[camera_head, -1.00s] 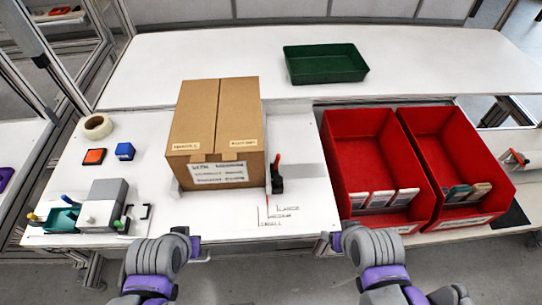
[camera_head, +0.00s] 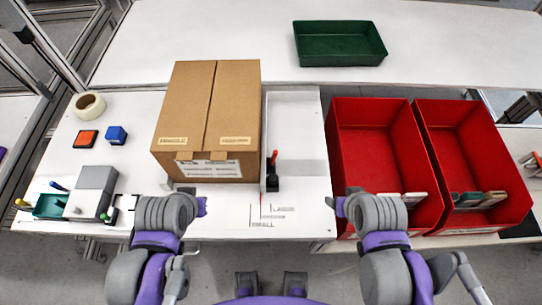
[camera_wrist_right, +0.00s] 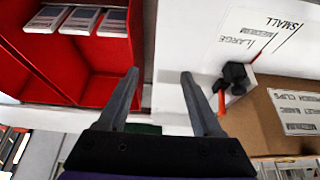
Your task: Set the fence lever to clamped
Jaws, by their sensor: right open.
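The fence lever (camera_head: 274,160) has a red handle on a black base, at the right front corner of the cardboard box. In the head view its handle points up and slightly away. The right wrist view shows the black clamp body (camera_wrist_right: 236,78) and part of the red handle (camera_wrist_right: 221,102). My right gripper (camera_head: 340,206) is open and empty, to the right of and nearer than the lever; its spread fingers (camera_wrist_right: 158,75) show in the wrist view. My left gripper (camera_head: 202,207) is at the table's front, left of the lever; its jaw opening is unclear.
The cardboard box (camera_head: 205,110) stands left of the lever. Size marks (camera_head: 270,215) are printed in front of it. Red bins (camera_head: 375,150) stand close on the right. A grey device (camera_head: 93,190) sits at the left. The white surface around the marks is clear.

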